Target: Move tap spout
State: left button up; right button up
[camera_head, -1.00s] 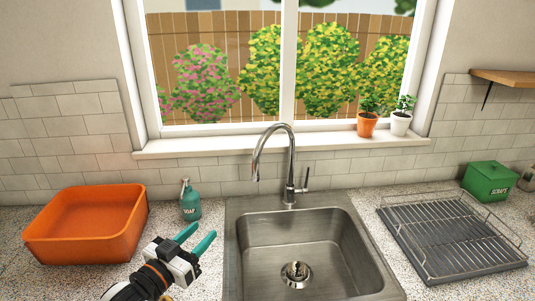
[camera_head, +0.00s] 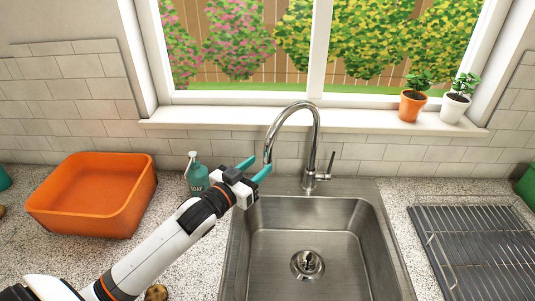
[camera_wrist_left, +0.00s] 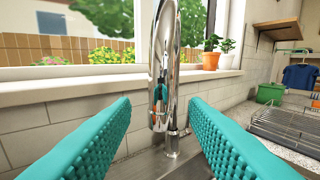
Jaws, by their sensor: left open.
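The chrome tap spout (camera_head: 294,112) arches up from its base at the back of the sink and bends to the left. Its hanging end stands close to my left gripper (camera_head: 256,168). In the left wrist view the spout (camera_wrist_left: 162,75) is upright between the two teal fingers of my left gripper (camera_wrist_left: 157,130). The fingers are open, with a gap on both sides of the spout, and I see no contact. The tap handle (camera_head: 331,163) sticks up at the right of the base. My right gripper is not in view.
The steel sink (camera_head: 312,232) lies below the tap. A soap bottle (camera_head: 197,173) stands just left of my gripper, beside an orange basin (camera_head: 92,192). A drying rack (camera_head: 478,245) is at the right. Potted plants (camera_head: 412,105) stand on the windowsill.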

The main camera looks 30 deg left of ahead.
aim_at(264, 161)
pick_arm(q)
jog(key=shift+w+d+p, duration=0.25)
jog(key=shift+w, duration=0.9)
jog(key=shift+w+d+p, duration=0.2)
jog(key=shift+w, duration=0.95)
grip_shut()
